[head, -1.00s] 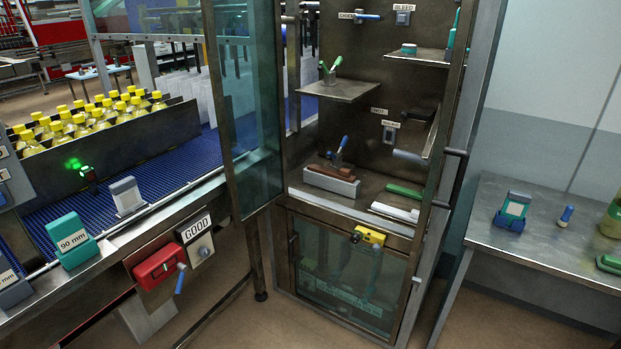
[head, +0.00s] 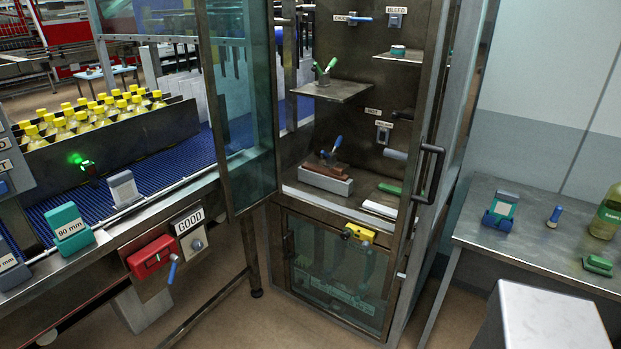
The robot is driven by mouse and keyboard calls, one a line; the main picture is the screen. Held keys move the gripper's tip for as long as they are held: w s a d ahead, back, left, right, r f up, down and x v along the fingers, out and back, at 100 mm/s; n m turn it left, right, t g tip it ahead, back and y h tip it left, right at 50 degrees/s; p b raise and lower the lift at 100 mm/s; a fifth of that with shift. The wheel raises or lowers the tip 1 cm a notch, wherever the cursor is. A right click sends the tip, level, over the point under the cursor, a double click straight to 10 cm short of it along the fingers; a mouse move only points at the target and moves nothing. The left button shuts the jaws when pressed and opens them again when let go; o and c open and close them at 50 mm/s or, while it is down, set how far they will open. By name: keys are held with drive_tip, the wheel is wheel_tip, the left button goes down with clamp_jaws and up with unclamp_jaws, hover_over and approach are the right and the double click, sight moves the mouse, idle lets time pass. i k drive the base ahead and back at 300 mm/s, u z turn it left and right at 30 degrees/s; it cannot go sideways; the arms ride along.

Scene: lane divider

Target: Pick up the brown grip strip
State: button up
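The brown grip strip (head: 326,169) is a small brown bar. It lies along the top of a grey block (head: 324,181) on the lower deck of the open tall cabinet, towards the left. A blue-handled clamp or lever (head: 336,147) stands close behind it; I cannot tell whether they touch. My gripper is not in view.
A glass panel (head: 237,110) stands left of the cabinet opening; a framed edge with a dark handle (head: 430,172) is at its right. A green bar (head: 389,188) and white bar (head: 379,209) lie right of the strip. A pale block (head: 546,318) stands front right.

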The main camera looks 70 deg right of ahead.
sight(336, 173)
drive_tip(key=u, duration=0.6)
drive_tip(key=k, duration=1.25)
drive_tip(key=z, duration=1.05)
drive_tip(key=i, duration=0.55)
drive_tip(key=u, duration=0.05)
